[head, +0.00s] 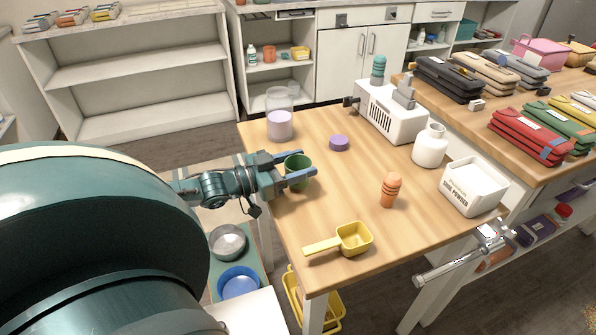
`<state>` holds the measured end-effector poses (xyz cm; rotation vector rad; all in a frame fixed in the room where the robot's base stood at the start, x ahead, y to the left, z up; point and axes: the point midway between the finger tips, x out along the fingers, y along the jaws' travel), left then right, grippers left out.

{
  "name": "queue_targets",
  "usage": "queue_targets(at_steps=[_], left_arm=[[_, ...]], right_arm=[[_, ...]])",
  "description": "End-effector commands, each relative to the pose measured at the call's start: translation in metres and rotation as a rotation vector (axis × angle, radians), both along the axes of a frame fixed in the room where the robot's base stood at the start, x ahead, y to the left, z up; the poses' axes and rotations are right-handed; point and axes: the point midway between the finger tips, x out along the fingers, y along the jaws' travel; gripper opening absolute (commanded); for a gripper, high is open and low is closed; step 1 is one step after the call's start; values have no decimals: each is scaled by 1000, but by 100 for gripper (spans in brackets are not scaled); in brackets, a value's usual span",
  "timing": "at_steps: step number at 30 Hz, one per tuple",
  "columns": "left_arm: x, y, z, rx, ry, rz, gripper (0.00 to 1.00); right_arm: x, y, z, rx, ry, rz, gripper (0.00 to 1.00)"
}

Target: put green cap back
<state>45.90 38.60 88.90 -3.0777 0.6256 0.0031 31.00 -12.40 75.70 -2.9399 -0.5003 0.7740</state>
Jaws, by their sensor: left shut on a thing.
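The green cap (297,167) is a cup-shaped piece near the left edge of the wooden table. My left gripper (301,165) has its two blue fingers on either side of the cap and is shut on it. I cannot tell whether the cap touches the table. A clear jar (280,122) with purple contents stands behind the cap. A white bottle (430,147) with a narrow neck stands upright at the right of the table. My right gripper is not in view.
A purple lid (339,143), an orange ridged object (390,190), a yellow scoop (354,239) and a white powder box (473,187) stand on the table (330,195). A white machine (395,112) stands at its back. The middle of the table is clear.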

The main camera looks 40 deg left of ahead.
Motion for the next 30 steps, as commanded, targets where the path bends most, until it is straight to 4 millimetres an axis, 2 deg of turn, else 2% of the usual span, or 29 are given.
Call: queue_targets(at_steps=[1, 3, 13, 14, 21, 30], left_arm=[[0, 0, -11, -1, -1, 2, 29], [0, 0, -16, -2, -1, 1, 29], [0, 0, -19, -1, 0, 0, 29], [0, 0, -19, -1, 0, 0, 54], [0, 0, -18, -1, 0, 0, 74], [0, 0, -15, -1, 0, -1, 74]], right_arm=[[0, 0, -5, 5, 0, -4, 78], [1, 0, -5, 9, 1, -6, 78], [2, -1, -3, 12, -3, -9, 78], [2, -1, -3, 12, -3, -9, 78], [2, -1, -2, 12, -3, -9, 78], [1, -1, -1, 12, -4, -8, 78]])
